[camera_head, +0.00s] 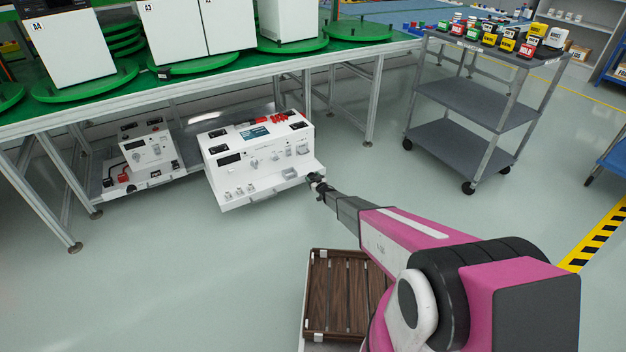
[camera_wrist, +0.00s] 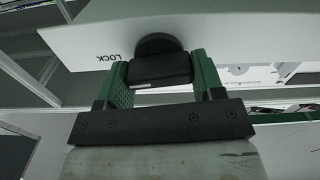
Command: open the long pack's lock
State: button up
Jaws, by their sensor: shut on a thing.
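The long pack (camera_head: 225,160) is a wide white unit with switches, a display and red parts, low at the table's front edge. My gripper (camera_head: 318,184) is at its front right corner. In the wrist view, my gripper (camera_wrist: 161,72) has its green fingers on either side of a black lock knob (camera_wrist: 156,44), shut on it. The word LOCK is printed upside down beside the knob on the white panel. In the head view my gripper hides the knob. I cannot tell how far the knob is turned.
A smaller white pack (camera_head: 150,152) stands left on a low shelf. The green-topped table (camera_head: 190,82) with its metal legs is above and behind. A grey cart (camera_head: 465,100) stands right. A brown slatted crate (camera_head: 340,310) lies below my arm. The floor between is clear.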

jog(key=n, duration=0.8)
jog(key=shift+s+a+f+n, duration=0.1)
jog(key=shift+n, duration=0.3)
jog(key=n, duration=0.4)
jog(key=shift+f+n, duration=0.15)
jog(key=shift+n, duration=1.65)
jog(key=o, duration=0.9)
jog(key=v, duration=1.1)
